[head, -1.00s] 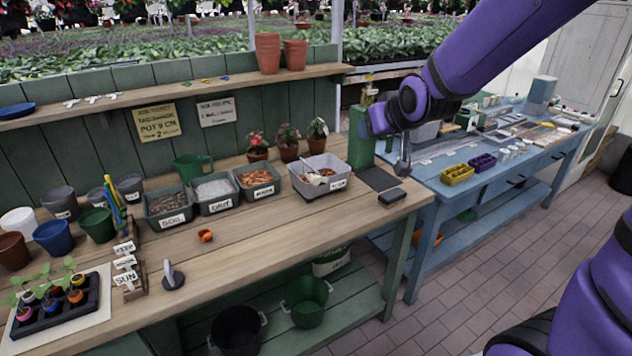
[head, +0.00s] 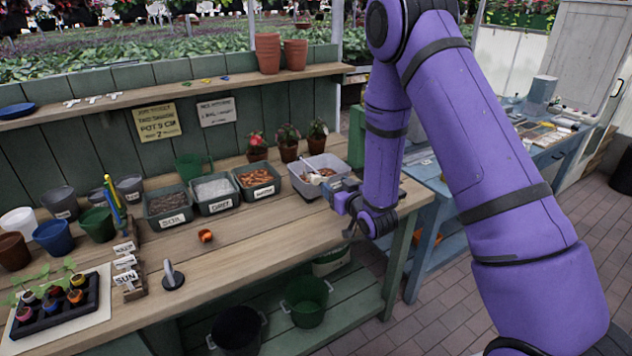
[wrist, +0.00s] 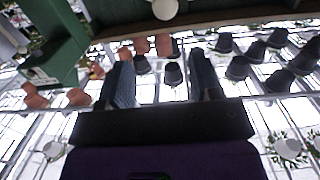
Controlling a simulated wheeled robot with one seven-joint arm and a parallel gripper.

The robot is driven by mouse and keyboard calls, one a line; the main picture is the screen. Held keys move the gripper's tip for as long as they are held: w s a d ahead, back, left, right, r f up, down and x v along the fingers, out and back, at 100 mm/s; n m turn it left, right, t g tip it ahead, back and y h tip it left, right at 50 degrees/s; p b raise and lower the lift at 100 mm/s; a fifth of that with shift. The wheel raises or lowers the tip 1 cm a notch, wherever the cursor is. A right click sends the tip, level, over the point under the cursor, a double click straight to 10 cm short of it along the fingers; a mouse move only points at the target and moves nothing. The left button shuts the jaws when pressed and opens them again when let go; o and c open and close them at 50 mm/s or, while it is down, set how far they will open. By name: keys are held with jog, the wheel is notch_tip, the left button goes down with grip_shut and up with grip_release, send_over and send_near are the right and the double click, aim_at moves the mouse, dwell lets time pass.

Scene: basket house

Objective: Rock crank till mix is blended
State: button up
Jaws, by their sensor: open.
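My gripper (head: 343,190) is open and appears empty, low beside the front right of the grey mixing tub (head: 294,180); whether it touches the tub cannot be told. The tub stands on the wooden bench and holds a pale scoop and some brownish matter. No crank can be made out for sure. In the wrist view, two dark fingers (wrist: 162,85) stand wide apart with nothing clearly between them. A pale round knob (wrist: 165,9) shows at the top edge there.
Soil (head: 168,208), grit (head: 213,193) and a third bin (head: 257,182) stand left of the tub. Potted plants (head: 288,148) stand behind it. A small orange pot (head: 206,236) lies in front. A blue table (head: 545,150) stands right.

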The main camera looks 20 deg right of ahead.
aim_at(317, 181)
jog(key=shift+t+y, duration=0.4)
jog(key=w+a+f, duration=0.1)
jog(key=w, duration=0.2)
jog(key=w+a+f, duration=0.1)
jog(key=w, duration=0.2)
jog(key=w+a+f, duration=0.1)
jog(key=w, duration=0.2)
jog(key=shift+w+a, duration=0.15)
jog(key=shift+w, duration=0.05)
grip_shut()
